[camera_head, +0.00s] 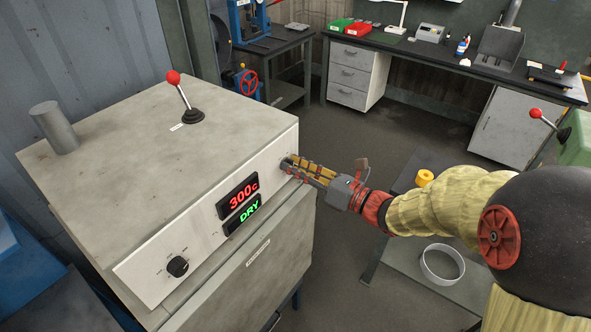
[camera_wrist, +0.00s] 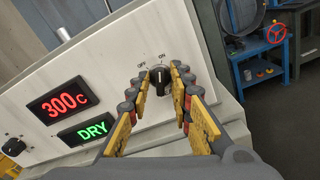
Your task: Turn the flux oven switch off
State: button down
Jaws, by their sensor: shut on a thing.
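The flux oven (camera_head: 255,195) is a large grey box with a pale sloped front panel. Its switch is a black round knob (camera_wrist: 159,80) near the panel's right end, with small labels above it in the wrist view. The knob's pale mark points roughly upward. My gripper (camera_head: 287,165) is at the right end of the panel in the head view and hides the knob there. In the wrist view, the two fingers of my gripper (camera_wrist: 159,85) are on either side of the knob, shut on it.
The panel shows a red 300c display (camera_head: 238,197) and a green DRY display (camera_head: 243,215), with another black knob (camera_head: 177,266) at its left end. A red-topped lever (camera_head: 180,92) stands on the oven. A grey table (camera_head: 440,285) with a white ring is on the right.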

jog(key=n+b, duration=0.6)
jog(key=shift+f, duration=0.3)
jog(key=n+b, duration=0.4)
jog(key=shift+s+a+r+b, duration=0.1)
jog(key=shift+b, duration=0.25)
jog(key=shift+r+n, duration=0.1)
jog(key=shift+n, duration=0.3)
jog(key=c, duration=1.9)
grip_release()
jog(key=v, duration=1.2)
